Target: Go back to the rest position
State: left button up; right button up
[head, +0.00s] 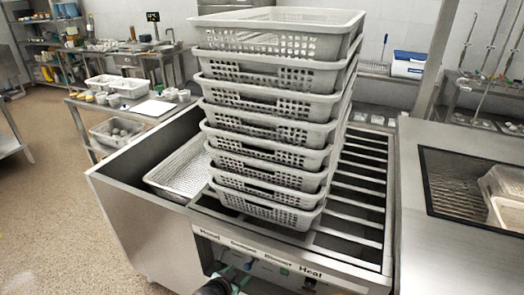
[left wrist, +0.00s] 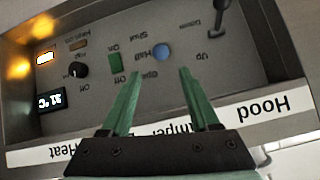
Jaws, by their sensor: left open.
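My left gripper (head: 240,279) shows at the bottom of the head view, in front of the control panel (head: 270,267) of the steel machine. In the left wrist view its two green fingers (left wrist: 160,76) are spread apart with nothing between them. The panel fills that view upside down, with a blue button (left wrist: 161,53), a green switch (left wrist: 115,56), a black knob (left wrist: 78,70) and a lit display (left wrist: 50,100). I cannot tell whether the fingertips touch the panel. My right gripper is in neither view.
A tall stack of grey perforated baskets (head: 265,158) stands on the machine's slatted top (head: 350,205). Another basket (head: 180,172) lies to its left. A steel counter with a sunken bay (head: 470,185) is at right. Open floor (head: 45,215) lies at left.

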pick_arm(q)
jog(key=s+d+f+n, duration=0.2)
jog(key=s+d, duration=0.1)
jog(key=s, duration=1)
jog(key=s+a+r+n, duration=0.1)
jog(key=s+a+r, duration=0.2)
jog(key=s, duration=0.4)
jog(key=s+a+r+n, duration=0.1)
jog(key=s+a+r, duration=0.2)
jog(key=s+a, duration=0.2)
jog(key=s, duration=0.3)
jog(key=shift+s+a+y, duration=0.25)
jog(key=shift+s+y, duration=0.05)
jog(key=shift+y, duration=0.1)
jog(key=shift+c, duration=0.2)
jog(key=shift+c, duration=0.8)
jog(key=shift+a, duration=0.1)
